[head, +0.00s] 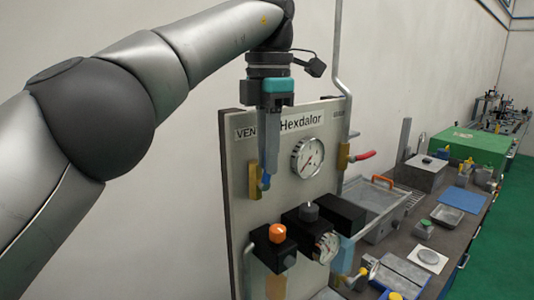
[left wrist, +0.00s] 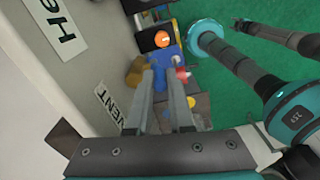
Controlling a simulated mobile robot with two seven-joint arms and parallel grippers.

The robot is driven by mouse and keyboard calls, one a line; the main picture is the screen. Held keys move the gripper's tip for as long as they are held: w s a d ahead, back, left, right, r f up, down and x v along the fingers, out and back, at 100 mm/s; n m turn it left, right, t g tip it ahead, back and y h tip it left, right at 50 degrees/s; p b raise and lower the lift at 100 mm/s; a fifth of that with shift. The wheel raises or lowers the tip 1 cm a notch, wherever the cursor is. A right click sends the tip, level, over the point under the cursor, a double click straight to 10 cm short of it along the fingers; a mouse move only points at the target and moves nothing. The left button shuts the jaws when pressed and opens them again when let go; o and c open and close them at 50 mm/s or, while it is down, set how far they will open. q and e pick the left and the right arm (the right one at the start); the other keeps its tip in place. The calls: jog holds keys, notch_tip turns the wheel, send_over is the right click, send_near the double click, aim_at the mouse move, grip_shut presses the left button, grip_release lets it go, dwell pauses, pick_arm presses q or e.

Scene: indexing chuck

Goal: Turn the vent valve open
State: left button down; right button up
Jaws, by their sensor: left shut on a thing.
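The vent valve has a brass body (head: 253,180) on the left side of the upright panel (head: 330,118), below the VENT label (head: 246,132). Its blue handle (head: 266,184) shows just under my left gripper's fingertips. My left gripper (head: 268,172) points down in front of the panel and is shut on the blue handle, hiding its upper part. In the left wrist view the fingers reach to the brass body (left wrist: 137,72), with the VENT label (left wrist: 112,104) beside them. How far the handle is turned is hard to tell.
A round gauge (head: 307,157) sits right of the valve. A red-handled valve (head: 362,156) is at the panel's right edge. An orange knob (head: 277,232) on a black box stands out below. The bench to the right holds a wire basket (head: 376,208) and a blue mat (head: 461,199).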

pick_arm(q)
jog(key=c, duration=0.8)
grip_release()
jog(key=shift+s, duration=0.1)
jog(key=shift+c, duration=0.2)
pick_arm(e)
jog(key=shift+s+d, duration=0.1)
jog(key=shift+s, duration=0.1)
pick_arm(q)
jog(key=shift+r, duration=0.1)
jog(key=shift+r, duration=0.1)
pick_arm(e)
jog(key=shift+r, duration=0.1)
